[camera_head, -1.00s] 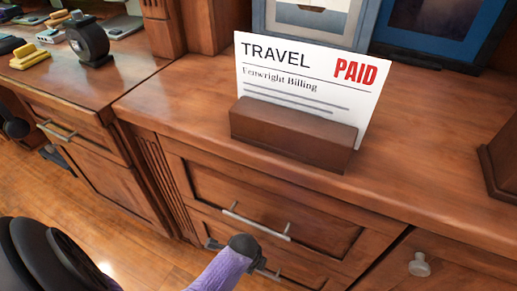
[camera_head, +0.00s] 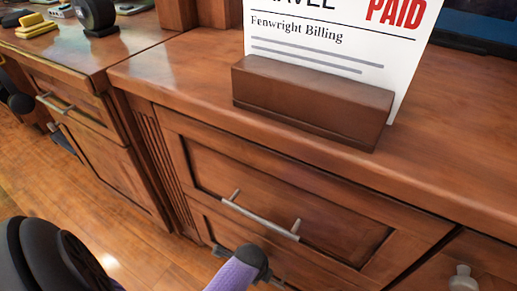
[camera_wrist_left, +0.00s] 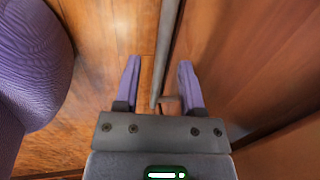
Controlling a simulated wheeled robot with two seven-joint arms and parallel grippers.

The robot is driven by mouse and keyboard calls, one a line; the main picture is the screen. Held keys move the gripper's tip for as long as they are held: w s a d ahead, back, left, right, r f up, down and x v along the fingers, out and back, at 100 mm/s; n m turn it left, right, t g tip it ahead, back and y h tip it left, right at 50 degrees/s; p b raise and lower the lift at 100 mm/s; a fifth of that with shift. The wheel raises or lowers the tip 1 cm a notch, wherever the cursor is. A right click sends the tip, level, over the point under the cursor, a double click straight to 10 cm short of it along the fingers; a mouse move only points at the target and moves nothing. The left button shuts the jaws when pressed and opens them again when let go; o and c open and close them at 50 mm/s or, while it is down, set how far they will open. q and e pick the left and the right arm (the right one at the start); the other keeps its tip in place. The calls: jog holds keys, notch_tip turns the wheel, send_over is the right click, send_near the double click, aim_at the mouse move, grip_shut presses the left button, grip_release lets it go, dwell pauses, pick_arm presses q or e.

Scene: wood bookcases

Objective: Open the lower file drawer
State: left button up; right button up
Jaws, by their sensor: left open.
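The lower file drawer (camera_head: 205,222) is the wooden front beneath the upper drawer in the head view, and it looks shut. Its grey bar handle (camera_head: 220,251) is mostly hidden behind my purple and black arm part. In the left wrist view the handle (camera_wrist_left: 166,45) runs as a long grey bar between the two purple fingers. My left gripper (camera_wrist_left: 159,61) is open, with one finger on each side of the bar and gaps visible. The gripper's fingers cannot be made out in the head view. My right gripper is not in view.
The upper drawer (camera_head: 290,195) with its bar handle (camera_head: 260,217) is shut above. A brown holder (camera_head: 310,103) with a paper sign (camera_head: 330,50) stands on the top. A round-knobbed door (camera_head: 463,280) is at right. Wood floor (camera_head: 100,215) is free at left.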

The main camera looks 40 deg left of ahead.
pick_arm(q)
jog(key=shift+c, duration=0.2)
grip_shut()
dwell(1.2)
